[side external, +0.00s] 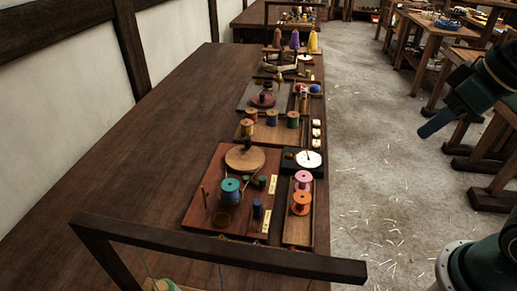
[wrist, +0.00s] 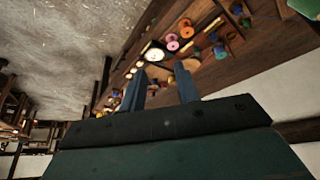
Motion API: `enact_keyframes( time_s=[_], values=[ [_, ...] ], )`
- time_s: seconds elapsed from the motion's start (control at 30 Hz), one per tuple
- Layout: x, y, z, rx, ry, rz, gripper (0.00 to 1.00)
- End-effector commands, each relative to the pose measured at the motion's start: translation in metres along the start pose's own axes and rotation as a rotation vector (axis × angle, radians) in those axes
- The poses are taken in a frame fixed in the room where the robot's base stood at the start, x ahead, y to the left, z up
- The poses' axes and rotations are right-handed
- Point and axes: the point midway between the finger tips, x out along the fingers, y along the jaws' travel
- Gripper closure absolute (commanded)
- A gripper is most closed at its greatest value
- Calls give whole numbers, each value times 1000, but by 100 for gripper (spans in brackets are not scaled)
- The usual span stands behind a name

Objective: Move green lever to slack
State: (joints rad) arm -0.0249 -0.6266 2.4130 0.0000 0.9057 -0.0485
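My gripper (side external: 437,123) is at the upper right of the side view, over the floor and well apart from the bench. In the wrist view my gripper (wrist: 160,88) shows two blue-grey fingers spread apart with nothing between them. A reddish wooden board (side external: 205,210) lies on the bench with a teal spool (side external: 230,190), a small dark green piece (side external: 260,181), a blue peg (side external: 257,208) and two pale label plates (side external: 272,184). I cannot tell which piece is the green lever, or its setting; the labels are too small to read.
A dark wooden frame bar (side external: 220,251) crosses the near end of the bench. A narrow tray holds a pink spool (side external: 302,178) and an orange spool (side external: 301,202). A white dial (side external: 309,159) sits behind them. The bench's left side (side external: 150,150) is clear.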

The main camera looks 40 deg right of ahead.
Motion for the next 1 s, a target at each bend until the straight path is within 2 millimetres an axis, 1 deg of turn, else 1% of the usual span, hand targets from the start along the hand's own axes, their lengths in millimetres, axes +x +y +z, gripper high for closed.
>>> enact_keyframes(
  time_s=[0.03,0.23,0.47,0.6,0.77,1.0],
  values=[
    [2,-1,-9,-18,-15,-4,68],
    [14,-8,-46,-105,-66,-21,68],
    [37,-18,-87,-207,-125,-43,68],
    [56,-26,-110,-269,-159,-57,68],
    [81,-38,-135,-340,-197,-74,68],
    [126,-57,-165,-447,-256,-102,68]
  ],
)
